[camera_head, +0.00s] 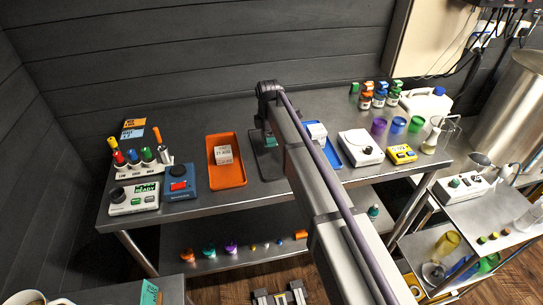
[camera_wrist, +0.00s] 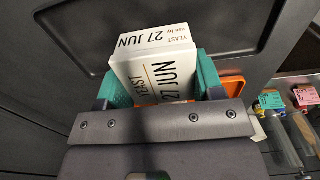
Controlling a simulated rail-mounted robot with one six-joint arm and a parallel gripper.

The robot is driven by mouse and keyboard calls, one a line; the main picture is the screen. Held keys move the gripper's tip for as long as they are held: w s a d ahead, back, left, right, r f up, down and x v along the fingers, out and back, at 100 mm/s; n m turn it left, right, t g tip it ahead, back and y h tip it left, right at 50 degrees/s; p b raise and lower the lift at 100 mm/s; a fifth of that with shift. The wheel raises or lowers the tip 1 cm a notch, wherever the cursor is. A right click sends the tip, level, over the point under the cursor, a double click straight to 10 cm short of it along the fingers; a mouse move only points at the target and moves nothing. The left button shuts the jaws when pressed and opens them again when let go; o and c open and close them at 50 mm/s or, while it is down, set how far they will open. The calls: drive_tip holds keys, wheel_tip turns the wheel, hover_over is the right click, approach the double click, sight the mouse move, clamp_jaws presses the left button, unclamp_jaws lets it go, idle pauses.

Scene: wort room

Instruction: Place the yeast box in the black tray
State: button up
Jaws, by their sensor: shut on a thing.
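The held yeast box (camera_wrist: 155,62) is white with black print reading "YEAST", "use by" and "27 JUN". My gripper (camera_wrist: 155,90) has teal fingers on both sides of it, shut on it. The black tray (camera_wrist: 225,22) spreads behind the box in the wrist view. In the head view, the black tray (camera_head: 267,170) lies between the orange and blue trays, partly covered by my arm. My gripper (camera_head: 270,142) is over its far part there. The held box is hidden in the head view. I cannot tell whether it touches the tray floor.
An orange tray (camera_head: 226,176) on the left holds a white box (camera_head: 223,155). A blue tray (camera_head: 334,160) on the right holds another white box (camera_head: 317,131). A white scale (camera_head: 361,148) and a blue device (camera_head: 180,182) stand farther out on the steel bench.

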sight(269, 152)
wheel_tip(269, 152, down, 5)
drive_tip(key=b, duration=0.4)
drive_tip(key=shift+f, duration=0.15)
drive_tip(key=shift+r+p, duration=0.3)
drive_tip(key=shift+p, duration=0.05)
drive_tip(key=shift+f+b, duration=0.3)
drive_tip(key=o, duration=0.9)
drive_tip(key=shift+r, duration=0.1)
drive_tip(key=shift+o, duration=0.2)
drive_tip(key=shift+r, duration=0.1)
wheel_tip(269, 152, up, 12)
drive_tip(key=p, duration=1.3)
drive_tip(key=shift+r, duration=0.25)
drive_tip(key=shift+f, duration=0.1)
